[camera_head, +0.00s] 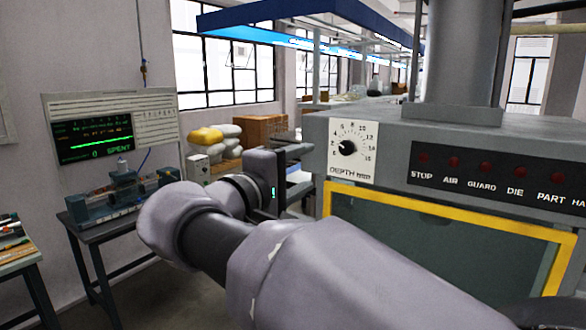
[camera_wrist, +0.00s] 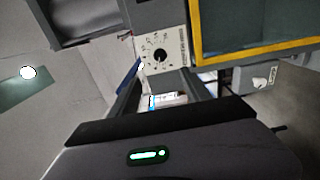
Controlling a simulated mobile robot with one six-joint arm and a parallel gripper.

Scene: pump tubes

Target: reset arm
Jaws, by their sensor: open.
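My gripper (camera_head: 296,182) is held out in front of the grey machine (camera_head: 375,130), left of its yellow-edged window. Its fingers are apart, with nothing seen held between them. My arm crosses the lower middle of the head view, bent and extended forward. In the wrist view the gripper (camera_wrist: 166,86) shows in part, with its body and green light at the bottom. The depth dial (camera_head: 347,148) is close beyond the gripper; it also shows in the wrist view (camera_wrist: 159,56).
A bench (camera_head: 108,225) with tube apparatus stands at left under a green-lettered display (camera_head: 92,137). Another table (camera_head: 15,262) is at the far left. Bare floor shows between bench and arm.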

